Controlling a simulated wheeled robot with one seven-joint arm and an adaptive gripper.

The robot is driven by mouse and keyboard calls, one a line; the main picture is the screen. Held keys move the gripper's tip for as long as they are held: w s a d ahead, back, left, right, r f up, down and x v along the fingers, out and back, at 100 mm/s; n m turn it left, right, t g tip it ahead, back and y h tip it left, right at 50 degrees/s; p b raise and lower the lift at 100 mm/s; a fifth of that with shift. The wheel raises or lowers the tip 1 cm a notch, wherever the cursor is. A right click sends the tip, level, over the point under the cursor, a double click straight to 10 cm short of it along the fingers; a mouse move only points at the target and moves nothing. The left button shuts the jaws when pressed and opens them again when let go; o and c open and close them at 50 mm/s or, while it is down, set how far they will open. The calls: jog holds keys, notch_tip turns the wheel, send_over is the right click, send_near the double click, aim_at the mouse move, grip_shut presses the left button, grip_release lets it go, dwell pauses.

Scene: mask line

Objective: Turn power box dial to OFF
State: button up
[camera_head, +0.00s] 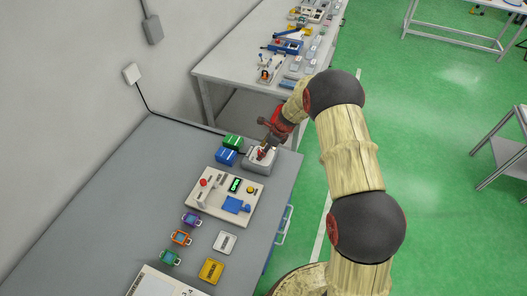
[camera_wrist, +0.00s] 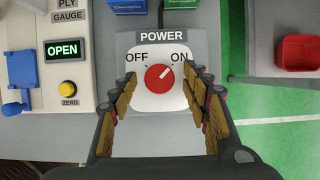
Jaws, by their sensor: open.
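The power box (camera_wrist: 135,92) is white, on a grey base labelled POWER, with OFF at upper left and ON at upper right. Its round red dial (camera_wrist: 158,79) sits in the middle, and a small light mark on the dial appears to point up and right, toward ON. My gripper (camera_wrist: 160,88) is open, with one finger to each side of the dial and gaps between. In the head view the power box (camera_head: 259,166) stands at the far right end of the grey table, with my gripper (camera_head: 266,150) over it, partly hiding it.
A ply gauge panel (camera_wrist: 68,92) with an OPEN display stands close left of the box. Blue (camera_head: 226,157) and green (camera_head: 233,142) boxes sit just behind. A red bin (camera_wrist: 298,52) is off to the right.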

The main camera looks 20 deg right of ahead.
jog(key=shift+c, duration=1.2)
jog(key=c, duration=0.9)
